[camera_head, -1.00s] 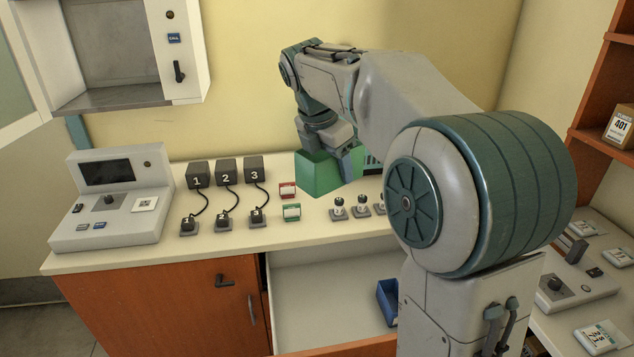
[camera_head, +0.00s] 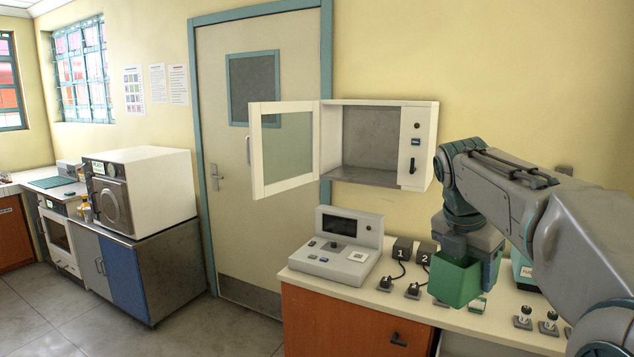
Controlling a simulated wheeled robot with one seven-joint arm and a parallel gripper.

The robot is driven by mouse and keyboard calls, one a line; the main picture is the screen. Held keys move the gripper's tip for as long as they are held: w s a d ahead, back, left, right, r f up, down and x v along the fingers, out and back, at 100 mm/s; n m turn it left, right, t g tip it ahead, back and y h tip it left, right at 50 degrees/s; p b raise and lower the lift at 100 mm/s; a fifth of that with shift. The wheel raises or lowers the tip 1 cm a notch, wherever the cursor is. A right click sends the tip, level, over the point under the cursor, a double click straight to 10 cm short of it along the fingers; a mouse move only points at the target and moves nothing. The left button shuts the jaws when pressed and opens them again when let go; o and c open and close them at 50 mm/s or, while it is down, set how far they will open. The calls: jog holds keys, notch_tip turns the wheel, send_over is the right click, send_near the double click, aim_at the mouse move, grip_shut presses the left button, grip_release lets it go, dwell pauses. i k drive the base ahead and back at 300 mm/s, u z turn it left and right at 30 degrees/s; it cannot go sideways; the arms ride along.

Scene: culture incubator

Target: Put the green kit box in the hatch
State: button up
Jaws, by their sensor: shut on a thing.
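The green kit box (camera_head: 455,283) hangs in my gripper (camera_head: 474,250), raised above the right part of the counter. My gripper points down and is shut on the box; its fingertips are partly hidden by it. The hatch (camera_head: 372,138) is a white wall cabinet with a grey metal inside, up and to the left of the box. Its glazed door (camera_head: 286,148) stands open, swung out to the left. The visible inside of the hatch is empty.
A grey console (camera_head: 340,250) stands on the counter below the hatch. Numbered dark blocks (camera_head: 402,249) with cables and several small switches (camera_head: 548,322) sit near the box. A white oven-like unit (camera_head: 150,190) stands far left. The floor at left is clear.

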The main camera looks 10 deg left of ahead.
aim_at(371, 176)
jog(key=u, duration=0.2)
jog(key=k, duration=0.55)
jog(key=u, duration=0.9)
jog(key=i, duration=1.6)
jog(key=z, duration=0.3)
jog(key=i, duration=1.4)
jog(key=z, duration=0.95)
jog(key=i, duration=0.6)
jog(key=z, duration=0.4)
